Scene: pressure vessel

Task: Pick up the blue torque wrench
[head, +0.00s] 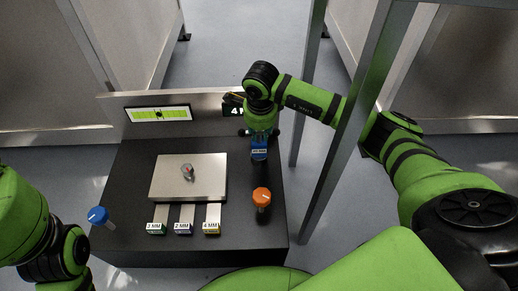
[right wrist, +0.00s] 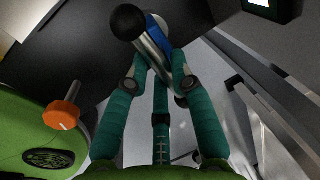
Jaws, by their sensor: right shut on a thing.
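The blue torque wrench (head: 260,152) is at the right rear of the black bench, with a white label on its blue part. My right gripper (head: 262,134) is directly above and behind it, partly hidden by its own wrist. In the right wrist view the teal fingers (right wrist: 160,85) are closed around the wrench, whose metal shaft (right wrist: 152,52) ends in a black ball and has a blue part beside it. I cannot tell whether the wrench is clear of its support. My left arm shows at the left edge, but its gripper is out of frame.
The black bench (head: 128,190) carries a metal plate (head: 163,175), several labelled blocks (head: 183,228), an orange-topped tool (head: 262,196) and a blue-topped one (head: 98,215). A lit display (head: 158,114) stands at the back. A grey metal post (head: 345,150) rises right of the bench, near my right arm.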

